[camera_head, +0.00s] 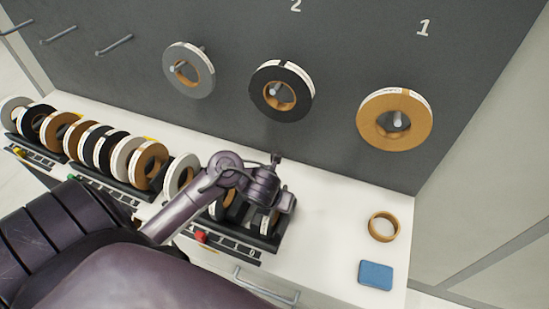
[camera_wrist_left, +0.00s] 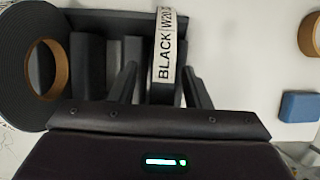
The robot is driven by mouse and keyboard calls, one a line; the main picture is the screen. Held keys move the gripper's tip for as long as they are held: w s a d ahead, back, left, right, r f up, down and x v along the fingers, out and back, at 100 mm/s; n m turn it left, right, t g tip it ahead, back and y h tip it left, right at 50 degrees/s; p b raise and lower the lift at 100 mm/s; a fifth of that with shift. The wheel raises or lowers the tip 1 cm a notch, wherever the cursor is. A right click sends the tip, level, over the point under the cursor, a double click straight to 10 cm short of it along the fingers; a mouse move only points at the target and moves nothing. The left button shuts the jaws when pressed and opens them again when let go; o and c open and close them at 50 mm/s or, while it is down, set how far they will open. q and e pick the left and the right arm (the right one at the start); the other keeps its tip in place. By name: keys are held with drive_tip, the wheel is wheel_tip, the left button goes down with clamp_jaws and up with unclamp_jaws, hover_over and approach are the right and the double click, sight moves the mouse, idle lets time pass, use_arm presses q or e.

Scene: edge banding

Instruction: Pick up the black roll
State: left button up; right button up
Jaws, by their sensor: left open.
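A roll with a white label reading "BLACK W20" (camera_wrist_left: 166,45) stands on edge in the wrist view, between the two fingers of my left gripper (camera_wrist_left: 161,88). The fingers are apart, one on each side of the roll, with a visible gap at least on the left. In the head view my left gripper (camera_head: 268,208) is above the right end of the front rack, and the roll there (camera_head: 264,224) is partly hidden by it. Another black roll (camera_head: 264,99) hangs on a wall peg under the number 2. My right gripper is not in view.
A grey roll (camera_head: 202,72) and a wood-coloured roll (camera_head: 369,128) hang on wall pegs. Racks of several rolls (camera_head: 110,150) line the counter to the left. A small tan ring (camera_head: 371,229) and a blue block (camera_head: 376,275) lie at right, with clear counter around them.

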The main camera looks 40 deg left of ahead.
use_arm(q)
clamp_jaws()
drive_tip(key=shift+r, duration=0.1)
idle(0.4)
